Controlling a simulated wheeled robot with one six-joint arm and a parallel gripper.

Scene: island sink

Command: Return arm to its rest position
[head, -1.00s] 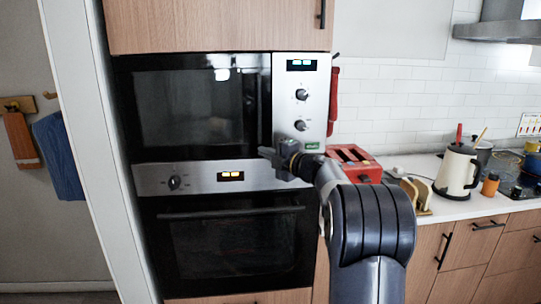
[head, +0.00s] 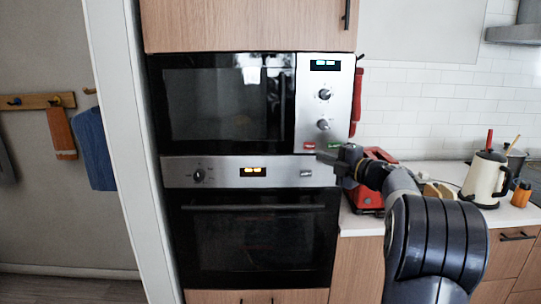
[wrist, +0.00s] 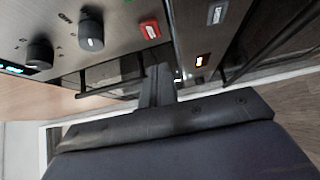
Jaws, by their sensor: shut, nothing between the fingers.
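My gripper (head: 332,158) is shut and empty in the head view. It is in front of the right side of the built-in ovens, near the lower corner of the microwave's control panel (head: 325,100). My arm reaches up to it from the lower right. In the wrist view my gripper (wrist: 158,80) points toward the panel, with black knobs (wrist: 91,30) and a red button (wrist: 150,28) close by. I cannot tell whether the fingertips touch the front.
The lower oven (head: 255,240) sits below the microwave (head: 220,105). A red toaster (head: 367,198) stands behind my arm. A white kettle (head: 485,180) is on the counter at right. A wall edge (head: 120,150) stands at left, with towels beyond.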

